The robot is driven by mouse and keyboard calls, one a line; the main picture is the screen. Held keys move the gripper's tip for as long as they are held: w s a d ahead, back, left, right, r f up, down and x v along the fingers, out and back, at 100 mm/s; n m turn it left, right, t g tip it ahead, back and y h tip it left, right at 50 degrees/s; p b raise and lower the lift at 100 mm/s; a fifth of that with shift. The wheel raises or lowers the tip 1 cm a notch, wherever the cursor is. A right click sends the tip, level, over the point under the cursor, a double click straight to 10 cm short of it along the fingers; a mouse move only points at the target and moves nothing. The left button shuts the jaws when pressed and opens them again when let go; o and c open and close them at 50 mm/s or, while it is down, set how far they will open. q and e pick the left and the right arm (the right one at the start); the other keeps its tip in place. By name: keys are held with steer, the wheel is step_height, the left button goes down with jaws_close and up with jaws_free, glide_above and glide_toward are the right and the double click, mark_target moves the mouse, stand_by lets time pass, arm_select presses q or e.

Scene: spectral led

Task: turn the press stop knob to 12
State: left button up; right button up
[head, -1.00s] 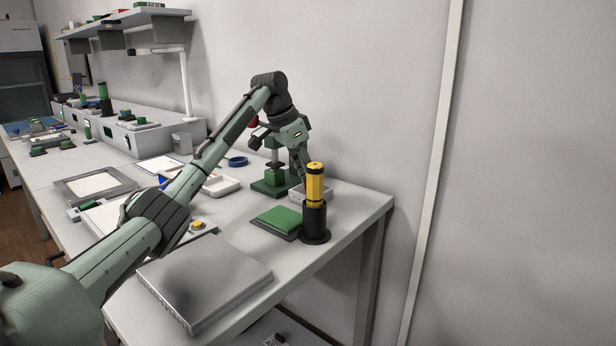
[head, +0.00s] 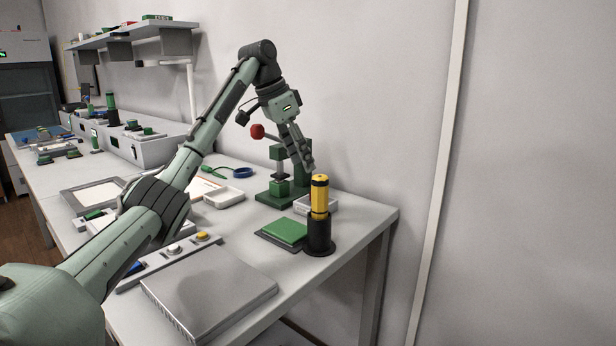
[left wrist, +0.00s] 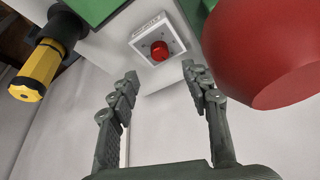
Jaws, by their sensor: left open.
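The press stop knob seems to be the small red knob (left wrist: 159,50) on a square white plate (left wrist: 146,38) in the left wrist view; its markings are too small to read. In the head view a white box (head: 327,208) beside the green press (head: 302,178) is partly hidden by a yellow-handled tool (head: 320,196). My left gripper (head: 309,165) is open and empty above that box, pointing down. In the left wrist view its fingers (left wrist: 160,76) are apart, with the red knob beyond and between them. My right gripper is not in view.
The press's red ball handle (head: 257,131) looms close at the right of the left wrist view (left wrist: 262,50). The yellow tool stands upright in a black holder (head: 319,236) near the table edge. A green pad (head: 285,231) and a grey flat case (head: 208,288) lie nearer.

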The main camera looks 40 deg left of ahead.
arm_select(q)
steer(key=shift+v, duration=1.65)
steer(key=w+d+r+n+t+y, duration=0.15)
steer(key=w+r+n, duration=0.3)
steer(key=n, duration=0.55)
steer(key=w+r+n+t+y, duration=0.1)
steer(key=w+r+n+t, duration=0.3)
steer(key=n, duration=0.5)
steer(key=s+f+n+g, duration=0.1)
steer(key=f+n+g, duration=0.1)
steer(key=f+n, duration=0.4)
steer(key=s+f+n+g+y, duration=0.1)
steer(key=f+n, duration=0.6)
steer(key=n, duration=0.7)
steer(key=s+d+f+n+g+y, duration=0.1)
steer(key=s+f+n+g, duration=0.1)
steer(key=f+n, duration=0.4)
steer(key=shift+d+f+n+g, duration=0.1)
steer(key=shift+f+n+g, duration=0.2)
steer(key=shift+n, duration=0.8)
steer(key=shift+d+f+n+g, duration=0.1)
steer(key=shift+n+g, duration=0.25)
steer(key=shift+n, duration=0.75)
steer(key=shift+y, duration=0.25)
jaws_close()
